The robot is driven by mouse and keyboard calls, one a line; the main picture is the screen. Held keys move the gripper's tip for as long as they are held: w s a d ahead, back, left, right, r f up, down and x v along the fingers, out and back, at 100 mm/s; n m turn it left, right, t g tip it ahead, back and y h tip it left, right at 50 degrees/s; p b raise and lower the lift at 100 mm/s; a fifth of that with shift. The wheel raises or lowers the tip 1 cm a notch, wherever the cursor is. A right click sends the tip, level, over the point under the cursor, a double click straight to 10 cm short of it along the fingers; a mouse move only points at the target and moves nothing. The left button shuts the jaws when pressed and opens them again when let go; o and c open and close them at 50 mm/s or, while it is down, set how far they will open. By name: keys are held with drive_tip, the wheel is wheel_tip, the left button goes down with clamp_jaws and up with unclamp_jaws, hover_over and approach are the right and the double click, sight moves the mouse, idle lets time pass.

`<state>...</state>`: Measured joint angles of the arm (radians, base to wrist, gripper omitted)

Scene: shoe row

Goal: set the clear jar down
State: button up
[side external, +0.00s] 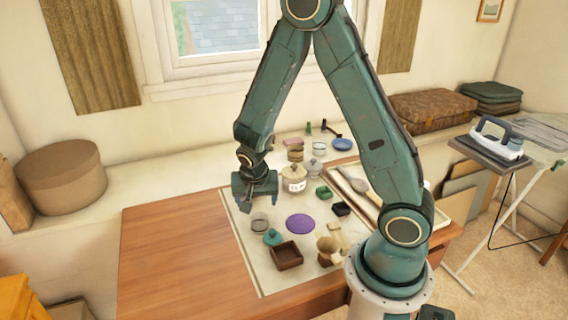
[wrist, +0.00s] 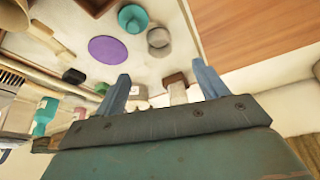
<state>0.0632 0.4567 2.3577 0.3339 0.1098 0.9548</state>
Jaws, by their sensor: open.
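A small clear jar (side external: 259,222) stands on the pale mat near its left edge in the side view. It also shows in the wrist view (wrist: 159,40), seen from above, looking greyish and see-through. My gripper (side external: 260,198) is close above and behind the jar in the side view. In the wrist view its two blue fingers (wrist: 160,76) are spread apart with nothing clasped between them. The jar lies beyond the fingertips there and looks clear of both. The exact gap cannot be told.
Near the jar are a teal lidded piece (side external: 272,238), a purple disc (side external: 299,224) and a brown square tray (side external: 287,255). A cream canister (side external: 293,184) and several small items stand farther back. The wooden table (side external: 175,245) is bare left of the mat.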

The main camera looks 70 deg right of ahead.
drive_tip(key=shift+f, duration=0.2)
drive_tip(key=shift+d+f, duration=0.1)
approach(259, 221)
drive_tip(key=shift+s+a+f, duration=0.3)
drive_tip(key=shift+a+f, duration=0.35)
drive_tip(key=shift+f, duration=0.2)
drive_tip(key=shift+x, duration=2.6)
drive_tip(key=shift+d, duration=0.1)
drive_tip(key=shift+c, duration=0.2)
drive_tip(key=c, duration=1.1)
drive_tip(key=shift+r, duration=0.15)
